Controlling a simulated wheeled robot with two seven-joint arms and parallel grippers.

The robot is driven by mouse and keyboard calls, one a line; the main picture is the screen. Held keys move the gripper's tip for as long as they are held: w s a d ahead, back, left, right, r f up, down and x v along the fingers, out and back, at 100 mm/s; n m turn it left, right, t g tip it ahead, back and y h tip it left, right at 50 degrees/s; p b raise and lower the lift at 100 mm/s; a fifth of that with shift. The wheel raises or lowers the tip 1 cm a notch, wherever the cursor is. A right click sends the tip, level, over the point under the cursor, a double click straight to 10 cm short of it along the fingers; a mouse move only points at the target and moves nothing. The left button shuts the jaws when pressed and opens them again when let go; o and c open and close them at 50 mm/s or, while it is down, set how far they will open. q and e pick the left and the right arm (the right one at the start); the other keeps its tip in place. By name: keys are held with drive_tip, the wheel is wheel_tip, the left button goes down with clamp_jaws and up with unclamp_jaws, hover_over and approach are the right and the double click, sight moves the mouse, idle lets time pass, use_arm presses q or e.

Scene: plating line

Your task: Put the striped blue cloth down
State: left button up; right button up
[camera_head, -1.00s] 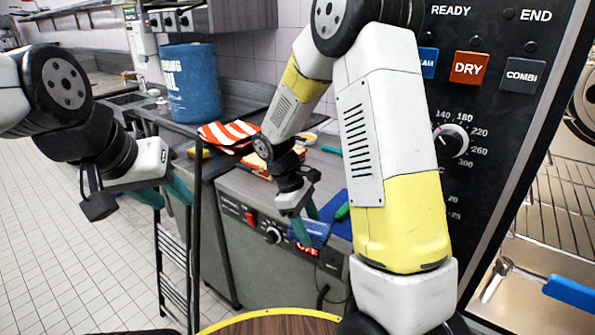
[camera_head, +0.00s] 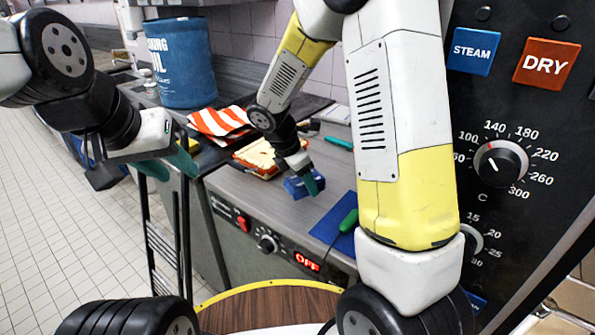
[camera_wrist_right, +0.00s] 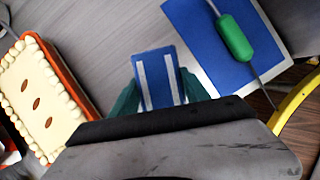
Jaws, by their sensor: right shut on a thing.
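The striped blue cloth (camera_head: 297,186) is a small folded blue piece; in the right wrist view the cloth (camera_wrist_right: 158,75) shows pale stripes. My right gripper (camera_head: 314,180) is shut on it, with the teal fingers on either side of it in the right wrist view (camera_wrist_right: 155,90). The cloth is at or just above the grey counter (camera_head: 262,205); I cannot tell if it touches. My left gripper (camera_head: 170,165) hangs at the left, away from the cloth, and whether its fingers are open is not clear.
A blue mat (camera_head: 330,228) with a green-handled tool (camera_head: 349,220) lies right of the cloth. A cream and orange-brown item (camera_head: 258,157) lies to its left, near an orange-and-white striped cloth (camera_head: 220,122). A blue bin (camera_head: 185,62) stands behind. Bare counter lies between them.

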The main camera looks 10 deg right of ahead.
drive_tip(key=w, duration=0.3)
drive_tip(key=shift+w+d+f, duration=0.15)
drive_tip(key=shift+w, duration=0.15)
drive_tip(key=shift+w+f, duration=0.25)
drive_tip(key=shift+w, duration=0.2)
drive_tip(key=shift+f, duration=1.55)
drive_tip(key=o, duration=1.3)
drive_tip(key=shift+f, duration=0.15)
drive_tip(key=v, duration=1.2)
drive_tip(key=shift+s, duration=0.15)
